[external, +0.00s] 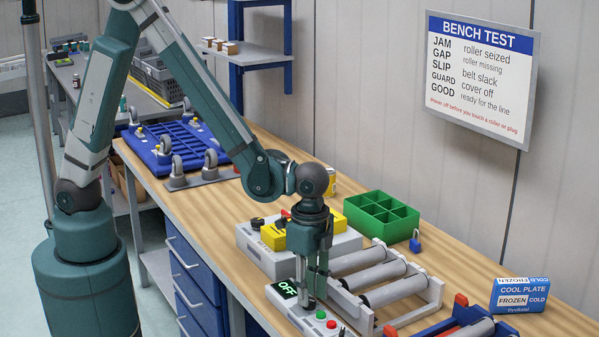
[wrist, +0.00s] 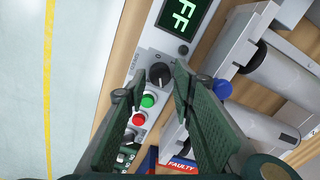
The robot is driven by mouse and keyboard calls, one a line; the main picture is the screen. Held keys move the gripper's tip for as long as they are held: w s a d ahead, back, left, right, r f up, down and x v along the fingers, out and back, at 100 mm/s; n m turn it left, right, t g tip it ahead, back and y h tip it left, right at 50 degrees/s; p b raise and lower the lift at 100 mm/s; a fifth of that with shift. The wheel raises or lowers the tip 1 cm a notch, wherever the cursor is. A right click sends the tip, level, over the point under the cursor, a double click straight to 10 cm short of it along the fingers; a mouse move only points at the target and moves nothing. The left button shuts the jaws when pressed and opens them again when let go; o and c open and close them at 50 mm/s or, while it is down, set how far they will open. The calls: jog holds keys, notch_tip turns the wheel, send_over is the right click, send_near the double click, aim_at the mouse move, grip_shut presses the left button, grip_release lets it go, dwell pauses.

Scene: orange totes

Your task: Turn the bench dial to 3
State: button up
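The bench dial (wrist: 159,71) is a small black knob on a pale control panel (external: 294,308). In the wrist view it sits between my two fingertips (wrist: 160,78), one on each side, with slim gaps appearing to remain. In the external view my gripper (external: 311,298) points down over the panel and hides the dial. The panel display reads OFF (external: 287,289); the wrist view shows only part of that display (wrist: 183,15). A green button (wrist: 148,100) and a red button (wrist: 139,118) lie beside the dial.
A roller frame (external: 390,282) stands close right of the panel. A grey unit with a yellow block (external: 274,236) is behind it. The bench's front edge is near.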

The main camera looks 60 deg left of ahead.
notch_tip(320, 180, up, 11)
jog(key=shift+f, duration=0.15)
dwell(0.5)
dwell(0.4)
jog(key=w+a+r+n+t+h+b, duration=0.1)
jog(key=a+r+n+t, duration=0.3)
jog(key=a, duration=0.8)
jog(key=w+a+r+n+g+b, duration=0.15)
jog(key=a+r, duration=0.35)
jog(key=a, duration=0.7)
jog(key=s+a+n+t+b, duration=0.1)
jog(key=s+a+n, duration=0.3)
jog(key=a, duration=0.6)
jog(key=s+a+r+n+t+y, duration=0.1)
jog(key=s+a+n+t, duration=0.2)
jog(key=a, duration=0.8)
jog(key=shift+s+n+t+b, duration=0.35)
jog(key=shift+s+n+b, duration=0.05)
jog(key=shift+s+n, duration=0.15)
jog(key=shift+c, duration=0.4)
dwell(0.8)
